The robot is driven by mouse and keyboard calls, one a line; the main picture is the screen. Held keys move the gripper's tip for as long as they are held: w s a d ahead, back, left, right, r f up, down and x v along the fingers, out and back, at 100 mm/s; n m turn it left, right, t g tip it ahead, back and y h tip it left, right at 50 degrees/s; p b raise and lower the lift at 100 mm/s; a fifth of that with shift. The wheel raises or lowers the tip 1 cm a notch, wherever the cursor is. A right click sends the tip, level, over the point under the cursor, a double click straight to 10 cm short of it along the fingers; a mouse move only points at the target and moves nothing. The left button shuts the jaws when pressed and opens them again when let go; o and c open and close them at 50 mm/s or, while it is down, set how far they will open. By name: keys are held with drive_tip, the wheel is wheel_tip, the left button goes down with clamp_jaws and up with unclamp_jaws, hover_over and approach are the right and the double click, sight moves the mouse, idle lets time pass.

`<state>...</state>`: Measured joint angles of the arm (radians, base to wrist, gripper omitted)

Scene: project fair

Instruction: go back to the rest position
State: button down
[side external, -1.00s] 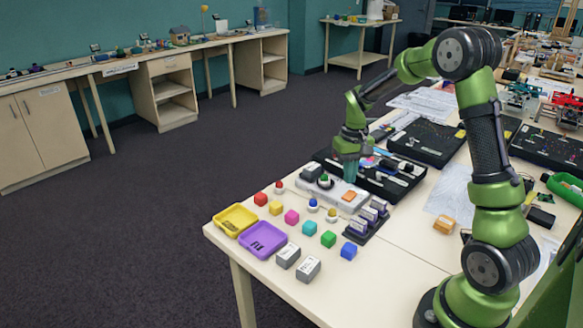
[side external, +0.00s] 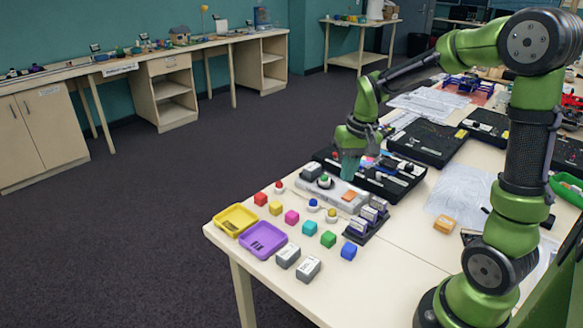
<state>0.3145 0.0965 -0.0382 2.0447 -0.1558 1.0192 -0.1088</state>
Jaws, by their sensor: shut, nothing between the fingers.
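In front stand coloured cubes, such as a red one (side external: 260,198) and a blue one (side external: 348,251). A yellow tray (side external: 222,226) and a purple tray (side external: 283,248) are at the left edge. Table space is clear at the front right.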

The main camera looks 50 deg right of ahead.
drive_tip(key=s+a+r+n+t, duration=0.1)
drive_tip(key=s+a+r+t, duration=0.1)
drive_tip(key=s+a+r, duration=0.2)
drive_tip(key=s+a+r+n+t+y, duration=0.1)
drive_tip(key=s+a+r+t, duration=0.2)
drive_tip(key=a, duration=0.7)
drive_tip(key=shift+s+r+n+y, duration=0.35)
drive_tip(key=shift+s+r, duration=0.9)
drive_tip(key=shift+s, duration=0.7)
